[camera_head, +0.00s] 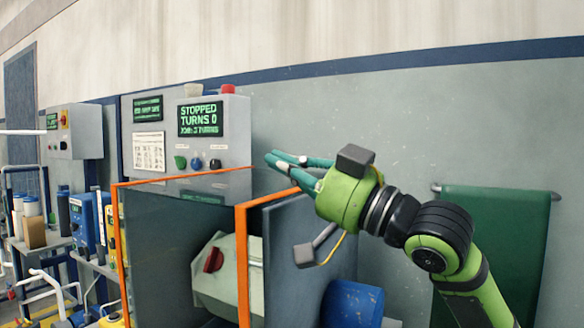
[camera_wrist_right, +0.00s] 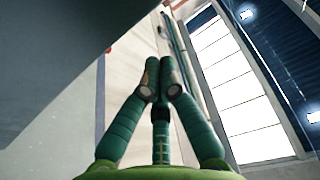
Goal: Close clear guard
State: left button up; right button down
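The clear guard (camera_head: 185,252) is a smoky see-through panel in an orange frame around a machine at the centre of the head view. An orange-edged panel (camera_head: 290,262) at its right side stands at an angle, and a pale machine body with a red knob (camera_head: 213,259) shows between. My right gripper (camera_head: 272,158) reaches in from the right, just above the guard's top orange edge. Its teal fingertips are together with nothing between them, as the right wrist view (camera_wrist_right: 161,82) also shows. Whether it touches the guard cannot be told. My left gripper is out of view.
A control box (camera_head: 235,135) with green displays and coloured knobs stands behind the guard, left of my gripper. A blue drum (camera_head: 352,303) is at the lower right of the guard. A green sheet (camera_head: 497,240) hangs on the right wall. Cluttered benches fill the left.

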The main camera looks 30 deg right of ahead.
jog(key=v, duration=1.2)
dwell(0.3)
